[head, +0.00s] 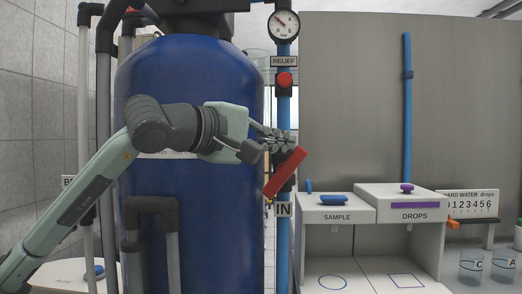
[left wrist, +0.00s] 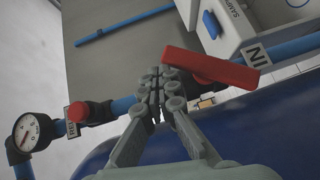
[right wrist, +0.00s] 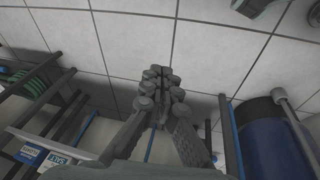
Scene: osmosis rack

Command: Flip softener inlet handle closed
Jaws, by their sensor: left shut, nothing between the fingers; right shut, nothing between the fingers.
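The softener inlet handle (head: 286,171) is a red lever on the blue vertical pipe, just above the IN label (head: 283,209). In the head view it slants from upper right to lower left, oblique to the pipe. My left gripper (head: 287,143) is shut and empty, with its fingertips at the handle's upper part. In the left wrist view the handle (left wrist: 212,68) lies right beside the fingertips (left wrist: 160,88); whether they touch is hard to tell. My right gripper (right wrist: 160,88) is shut and empty, away from the handle, facing a tiled surface.
The large blue softener tank (head: 190,75) stands behind my left arm. A red RELIEF button (head: 284,80) and a pressure gauge (head: 284,25) sit above the handle on the pipe. The SAMPLE box (head: 336,208) and DROPS box (head: 410,204) stand close at right.

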